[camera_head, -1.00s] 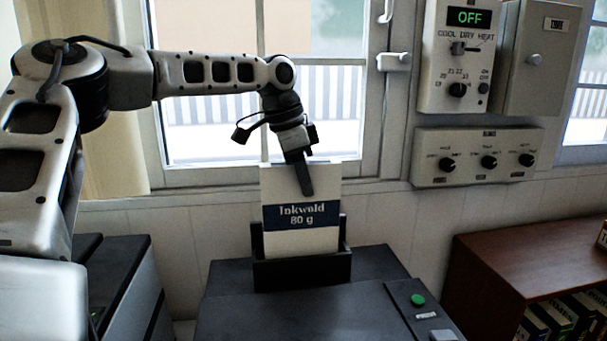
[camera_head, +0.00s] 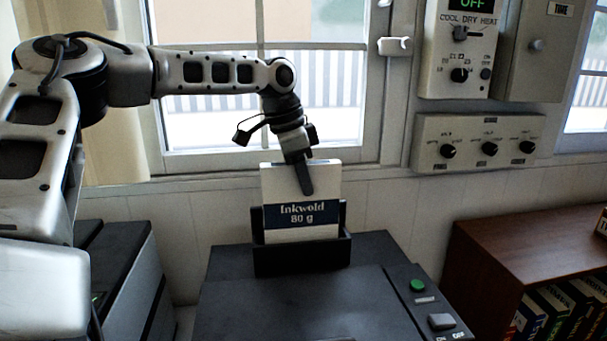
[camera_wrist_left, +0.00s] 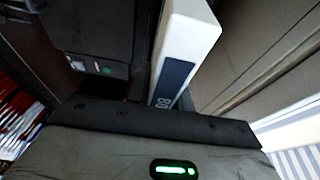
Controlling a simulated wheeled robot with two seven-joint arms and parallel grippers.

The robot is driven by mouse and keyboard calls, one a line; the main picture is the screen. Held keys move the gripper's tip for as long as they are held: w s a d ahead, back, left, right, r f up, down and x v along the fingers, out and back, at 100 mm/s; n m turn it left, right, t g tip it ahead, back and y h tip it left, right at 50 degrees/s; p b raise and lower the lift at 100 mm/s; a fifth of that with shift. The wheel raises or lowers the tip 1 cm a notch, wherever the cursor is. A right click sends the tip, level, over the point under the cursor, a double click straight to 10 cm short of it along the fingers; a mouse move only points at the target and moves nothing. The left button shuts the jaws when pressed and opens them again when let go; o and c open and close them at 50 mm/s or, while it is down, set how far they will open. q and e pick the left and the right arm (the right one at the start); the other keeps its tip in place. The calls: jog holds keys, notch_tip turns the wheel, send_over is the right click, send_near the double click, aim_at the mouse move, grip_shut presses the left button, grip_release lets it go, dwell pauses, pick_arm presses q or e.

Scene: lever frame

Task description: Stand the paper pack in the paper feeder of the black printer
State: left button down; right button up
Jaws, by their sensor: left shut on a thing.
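The feeder is at the back of the black printer (camera_head: 305,312). My left gripper (camera_head: 304,180) is shut on the upper part of the pack, with one finger showing on its front face. In the left wrist view the pack (camera_wrist_left: 183,50) rises beyond the gripper's dark edge, with its band partly visible. My right gripper is not in view.
A second dark machine (camera_head: 125,265) stands at the left. A brown bookshelf (camera_head: 500,235) with books is at the right. A window (camera_head: 335,110) and wall control panels (camera_head: 480,143) are behind. The printer's top in front of the feeder is clear.

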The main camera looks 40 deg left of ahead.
pick_arm(q)
jog(key=shift+f, duration=0.85)
jog(key=c, duration=1.2)
grip_release()
jog(key=shift+o, duration=0.2)
jog(key=shift+f, duration=0.1)
jog(key=v, duration=1.6)
jog(key=shift+w+d, duration=0.1)
